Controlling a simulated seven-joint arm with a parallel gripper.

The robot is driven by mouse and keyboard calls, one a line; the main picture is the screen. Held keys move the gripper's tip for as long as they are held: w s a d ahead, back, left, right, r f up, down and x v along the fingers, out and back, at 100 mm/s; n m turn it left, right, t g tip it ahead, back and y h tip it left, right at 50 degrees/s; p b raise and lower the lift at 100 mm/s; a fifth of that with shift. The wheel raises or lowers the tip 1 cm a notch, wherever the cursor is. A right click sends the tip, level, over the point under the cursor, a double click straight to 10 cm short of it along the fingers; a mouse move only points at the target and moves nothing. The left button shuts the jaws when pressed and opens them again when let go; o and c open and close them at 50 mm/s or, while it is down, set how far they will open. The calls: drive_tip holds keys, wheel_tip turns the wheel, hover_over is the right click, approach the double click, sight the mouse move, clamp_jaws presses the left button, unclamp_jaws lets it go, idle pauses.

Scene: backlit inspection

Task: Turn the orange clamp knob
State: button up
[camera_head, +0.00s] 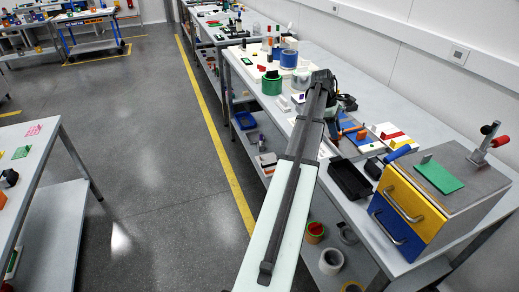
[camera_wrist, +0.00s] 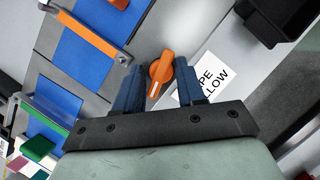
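In the wrist view the orange clamp knob (camera_wrist: 161,74) shows with a pale line along its grip. It lies in the gap between the two blue fingers of my gripper (camera_wrist: 159,64). The fingers are apart, with a strip of grey surface visible on either side of the knob, so no contact shows. I cannot tell whether the fingertips reach down to the knob's level. In the head view my arm reaches over the right-hand bench, and I cannot make out the knob surely there.
A white label with black lettering (camera_wrist: 208,78) lies right of the knob. In the head view a yellow-and-blue drawer box (camera_head: 410,205) and black tray (camera_head: 348,180) stand nearby.

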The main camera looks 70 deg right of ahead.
drive_tip(key=n+h, duration=0.1)
drive_tip(key=n, duration=0.3)
drive_tip(key=shift+a+n+h, duration=0.2)
drive_tip(key=shift+n+h, duration=0.1)
drive_tip(key=shift+h, duration=0.1)
drive_tip(key=n+t+h, duration=0.1)
drive_tip(key=n, duration=0.3)
drive_tip(key=shift+s+a, duration=0.1)
drive_tip(key=shift+s, duration=0.05)
drive_tip(key=shift+r+h, duration=0.25)
drive_tip(key=shift+h, duration=0.05)
drive_tip(key=v, duration=1.3)
drive_tip(key=w+a+f, duration=0.4)
drive_tip(key=w+f, duration=0.6)
drive_tip(key=w, duration=0.1)
drive_tip(key=w+a+f+m+t+y, duration=0.1)
drive_tip(key=w+a+f, duration=0.4)
drive_tip(key=w+f, duration=0.5)
drive_tip(key=shift+w+f+y, duration=0.3)
drive_tip(key=shift+w+f, duration=0.1)
drive_tip(key=shift+f, duration=0.05)
drive_tip(key=shift+d, duration=0.1)
